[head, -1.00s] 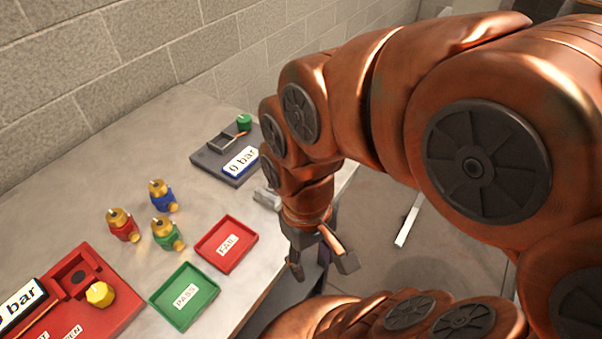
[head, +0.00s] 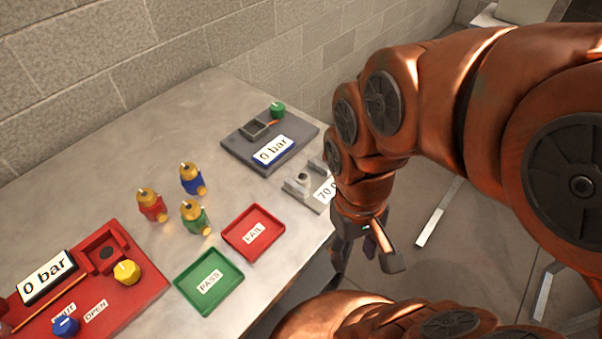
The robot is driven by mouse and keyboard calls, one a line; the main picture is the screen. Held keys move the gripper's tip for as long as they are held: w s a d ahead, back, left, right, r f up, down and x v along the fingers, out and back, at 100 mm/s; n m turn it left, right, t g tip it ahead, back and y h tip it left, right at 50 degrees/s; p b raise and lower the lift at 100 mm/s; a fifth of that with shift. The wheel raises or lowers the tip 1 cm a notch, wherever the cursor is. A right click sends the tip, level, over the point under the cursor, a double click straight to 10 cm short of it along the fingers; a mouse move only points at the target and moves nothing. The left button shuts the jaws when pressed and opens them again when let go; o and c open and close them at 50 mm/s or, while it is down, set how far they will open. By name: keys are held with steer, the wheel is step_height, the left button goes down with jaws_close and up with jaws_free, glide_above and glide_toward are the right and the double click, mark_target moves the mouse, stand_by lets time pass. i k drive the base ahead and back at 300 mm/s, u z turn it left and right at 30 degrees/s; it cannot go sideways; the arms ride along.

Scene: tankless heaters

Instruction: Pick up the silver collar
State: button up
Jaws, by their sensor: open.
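A small round grey piece (head: 303,178) sits in a grey fixture (head: 294,188) at the table's right edge. It may be the silver collar, but it is too small to be sure. My gripper (head: 366,258) is open and points down, beyond the table's right edge, below and to the right of that fixture. It is apart from the grey piece, and nothing shows between its fingers. My arm covers part of the fixture's label, which starts with "70".
Red, blue and green valves with brass tops (head: 191,178) stand mid-table. A red FAIL tray (head: 268,252) and green PASS tray (head: 236,272) lie nearby. A grey test rig (head: 235,143) is at the back, a red rig (head: 140,288) at the left.

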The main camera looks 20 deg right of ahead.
mark_target(303, 178)
steer(key=u, duration=1.55)
steer(key=k, duration=0.5)
steer(key=u, duration=0.1)
